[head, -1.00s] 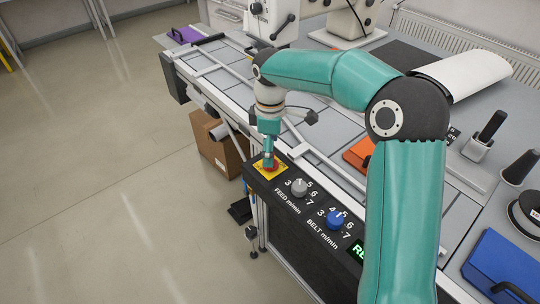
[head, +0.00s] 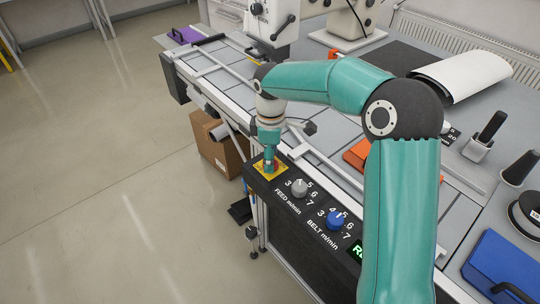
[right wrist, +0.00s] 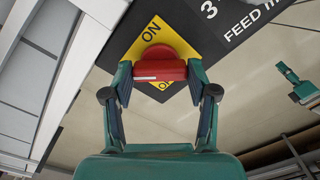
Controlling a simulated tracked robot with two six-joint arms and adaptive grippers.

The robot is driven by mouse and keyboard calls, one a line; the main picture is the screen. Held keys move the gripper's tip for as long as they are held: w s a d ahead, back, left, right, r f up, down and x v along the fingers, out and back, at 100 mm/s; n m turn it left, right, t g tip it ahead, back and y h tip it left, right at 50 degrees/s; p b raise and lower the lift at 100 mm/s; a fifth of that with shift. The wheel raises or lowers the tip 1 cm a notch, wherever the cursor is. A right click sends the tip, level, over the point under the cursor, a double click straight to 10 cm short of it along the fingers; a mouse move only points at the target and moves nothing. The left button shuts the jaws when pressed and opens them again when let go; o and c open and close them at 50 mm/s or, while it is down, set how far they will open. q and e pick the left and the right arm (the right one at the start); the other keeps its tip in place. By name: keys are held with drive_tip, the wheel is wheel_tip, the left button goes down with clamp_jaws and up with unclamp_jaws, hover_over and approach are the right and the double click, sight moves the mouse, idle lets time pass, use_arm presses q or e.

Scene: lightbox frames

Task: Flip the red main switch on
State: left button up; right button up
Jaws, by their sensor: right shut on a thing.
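The red main switch (right wrist: 160,67) is a round red knob with a raised bar across it, on a yellow plate (right wrist: 152,28) marked ON. A white mark shows on the left half of the bar in the right wrist view. My right gripper (right wrist: 160,76) is shut on the bar, one finger at each end. In the head view my right gripper (head: 269,165) points down onto the plate at the panel's far end and hides most of the switch. A small teal part at the right of the right wrist view looks like my left gripper; its fingers are too small to read.
The black panel also carries a grey FEED knob (head: 299,188) and a blue BELT knob (head: 337,219), close beside the switch. A cardboard box (head: 217,150) stands on the floor past the panel. A blue case (head: 506,268) and an orange item (head: 358,154) lie on the bench.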

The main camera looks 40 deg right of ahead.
drive_tip(key=shift+m, duration=0.4)
drive_tip(key=m, duration=0.3)
drive_tip(key=shift+m+b, duration=0.35)
drive_tip(key=shift+m, duration=2.05)
drive_tip(key=o, duration=1.2)
drive_tip(key=shift+c, duration=0.2)
drive_tip(key=shift+r, duration=0.1)
wheel_tip(320, 180, up, 12)
